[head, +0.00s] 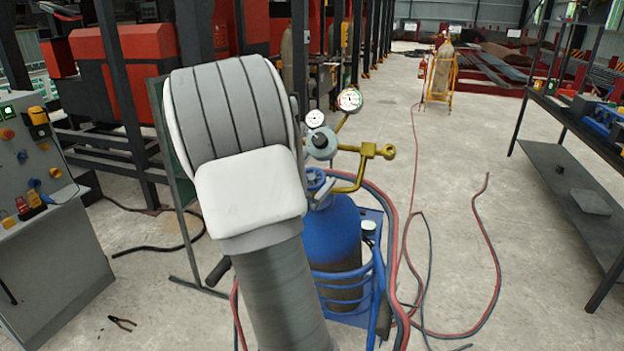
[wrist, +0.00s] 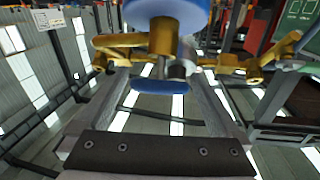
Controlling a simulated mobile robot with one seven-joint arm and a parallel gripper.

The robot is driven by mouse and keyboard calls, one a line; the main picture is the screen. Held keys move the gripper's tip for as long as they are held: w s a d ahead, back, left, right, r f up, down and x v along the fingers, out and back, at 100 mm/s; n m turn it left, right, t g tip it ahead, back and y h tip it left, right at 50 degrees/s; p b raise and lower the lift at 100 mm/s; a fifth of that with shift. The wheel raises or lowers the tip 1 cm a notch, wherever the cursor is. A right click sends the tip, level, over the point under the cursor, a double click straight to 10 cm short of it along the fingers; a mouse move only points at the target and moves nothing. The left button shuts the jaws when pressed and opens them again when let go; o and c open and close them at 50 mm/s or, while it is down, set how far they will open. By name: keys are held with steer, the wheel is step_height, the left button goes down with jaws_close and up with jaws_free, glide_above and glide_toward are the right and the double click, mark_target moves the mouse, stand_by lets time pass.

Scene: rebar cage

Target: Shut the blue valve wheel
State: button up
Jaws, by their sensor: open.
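The blue valve wheel (wrist: 160,87) is edge-on in the wrist view, on a brass valve body (wrist: 120,41) above the blue cylinder top (wrist: 168,10); that view is upside down. My gripper (wrist: 160,83) is open, with one grey finger on each side of the wheel. The wheel lies between the fingertips; I cannot tell whether either touches it. In the head view the wheel (head: 315,177) shows at the top of the blue gas cylinder (head: 335,235), partly hidden by my arm. Most of my gripper is hidden there.
A brass regulator (head: 368,150) with two round gauges (head: 349,100) stands close beside the valve. Red and dark hoses (head: 490,250) lie on the floor to the right. A control cabinet (head: 45,230) stands left and a metal bench (head: 575,180) right. Floor between cylinder and bench is mostly open.

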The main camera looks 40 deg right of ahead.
steer(key=shift+d, duration=0.15)
steer(key=c, duration=1.2)
steer(key=shift+o, duration=0.2)
